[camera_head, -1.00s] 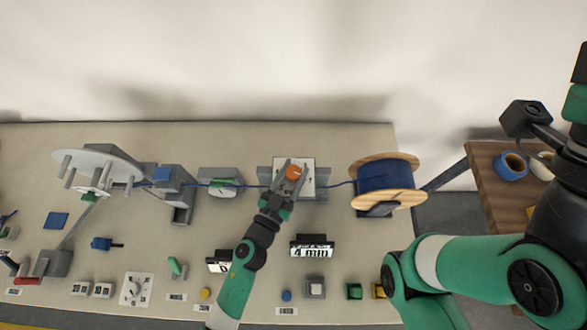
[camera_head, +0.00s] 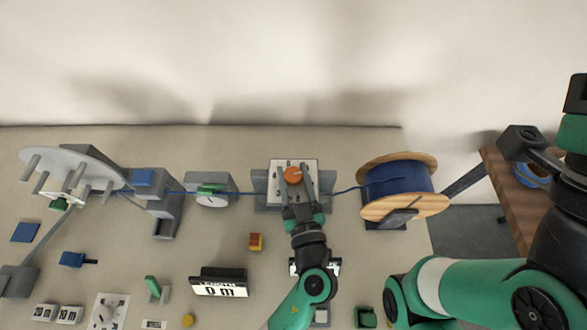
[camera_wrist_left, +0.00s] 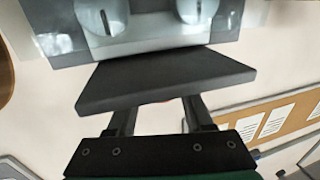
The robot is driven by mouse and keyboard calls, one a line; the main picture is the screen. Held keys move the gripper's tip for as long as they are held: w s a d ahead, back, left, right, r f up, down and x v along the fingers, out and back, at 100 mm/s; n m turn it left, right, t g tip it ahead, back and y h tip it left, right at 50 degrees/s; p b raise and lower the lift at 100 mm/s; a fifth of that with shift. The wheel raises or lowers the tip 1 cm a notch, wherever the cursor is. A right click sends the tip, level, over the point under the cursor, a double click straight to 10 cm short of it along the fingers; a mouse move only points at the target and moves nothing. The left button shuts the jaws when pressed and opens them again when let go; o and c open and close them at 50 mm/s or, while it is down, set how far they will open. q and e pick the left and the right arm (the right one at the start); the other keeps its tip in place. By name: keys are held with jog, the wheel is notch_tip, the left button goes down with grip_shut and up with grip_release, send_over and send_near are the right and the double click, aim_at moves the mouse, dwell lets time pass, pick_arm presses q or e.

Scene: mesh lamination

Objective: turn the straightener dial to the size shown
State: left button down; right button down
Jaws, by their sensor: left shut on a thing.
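The straightener dial is an orange round knob (camera_head: 293,175) on a white plate (camera_head: 309,170) with small dark marks, too small to read. The plate sits on a grey block (camera_head: 260,188) on the bench. My left gripper (camera_head: 294,182) is shut on the knob from the front, its fingers on either side of it. In the left wrist view its two fingers run up behind a dark plate, with a sliver of red-orange between them. The black size sign (camera_head: 336,267) is mostly covered by my left forearm now.
A blue wire runs from the wooden spool (camera_head: 377,208) through the dial block toward the grey wheel (camera_head: 75,166) at the left.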

dwell(0.4)
pick_arm(q)
jog(key=shift+c, duration=1.5)
grip_release()
jog(key=shift+r, duration=0.1)
